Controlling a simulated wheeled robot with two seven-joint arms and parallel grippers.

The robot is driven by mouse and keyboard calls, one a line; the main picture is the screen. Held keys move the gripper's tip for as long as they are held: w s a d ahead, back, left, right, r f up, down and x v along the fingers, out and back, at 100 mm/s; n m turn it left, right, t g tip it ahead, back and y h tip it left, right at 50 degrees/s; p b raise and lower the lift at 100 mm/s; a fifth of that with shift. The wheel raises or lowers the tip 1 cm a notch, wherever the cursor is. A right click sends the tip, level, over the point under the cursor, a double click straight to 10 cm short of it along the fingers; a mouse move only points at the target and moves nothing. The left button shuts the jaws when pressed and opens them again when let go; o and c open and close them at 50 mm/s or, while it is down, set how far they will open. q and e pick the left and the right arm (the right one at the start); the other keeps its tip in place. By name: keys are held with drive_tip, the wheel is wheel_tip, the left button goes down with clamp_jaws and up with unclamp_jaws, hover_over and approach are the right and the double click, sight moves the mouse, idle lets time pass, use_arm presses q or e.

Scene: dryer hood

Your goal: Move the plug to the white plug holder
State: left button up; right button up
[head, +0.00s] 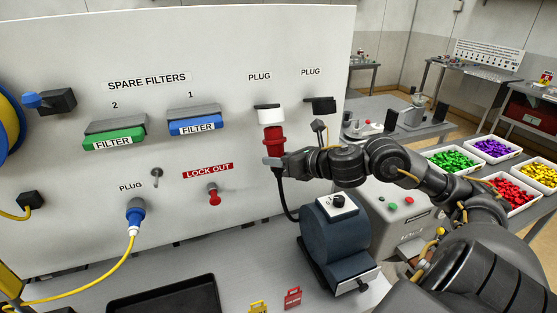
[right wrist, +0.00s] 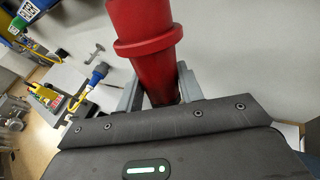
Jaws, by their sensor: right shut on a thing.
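The red plug (head: 273,139) stands upright directly below the white plug holder (head: 269,115) on the white panel, its top at the holder's underside. I cannot tell how far it sits inside. My right gripper (head: 273,161) is shut on the plug's lower part, and a black cable hangs from it. In the right wrist view the red plug (right wrist: 148,45) rises between the two grey fingers; its top is cut off by the frame. My left gripper is not in view.
The black plug holder (head: 321,105) is right of the white one. The red lock-out switch (head: 213,194) and a blue plug (head: 135,213) with a yellow cable are to the left. A dark blue box (head: 335,230) stands below my arm. A black tray (head: 162,298) lies in front.

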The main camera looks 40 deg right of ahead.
sight(277, 143)
drive_tip(key=shift+b, duration=0.45)
idle(1.0)
drive_tip(key=shift+w+d+r+p, duration=0.1)
drive_tip(key=shift+w+r+p, duration=0.15)
drive_tip(key=shift+r+p, duration=0.45)
drive_tip(key=shift+w+d+r+p, duration=0.1)
drive_tip(key=shift+w+r+p, duration=0.1)
drive_tip(key=shift+r+p, duration=0.45)
drive_tip(key=shift+w+r, duration=0.1)
drive_tip(key=shift+r, duration=0.4)
drive_tip(key=shift+w+d+r+p, duration=0.1)
drive_tip(key=shift+w+r+p, duration=0.05)
drive_tip(key=shift+r+p, duration=0.2)
drive_tip(key=o, duration=1.3)
drive_tip(key=shift+f, duration=0.1)
drive_tip(key=shift+o, duration=0.2)
drive_tip(key=shift+f, duration=0.1)
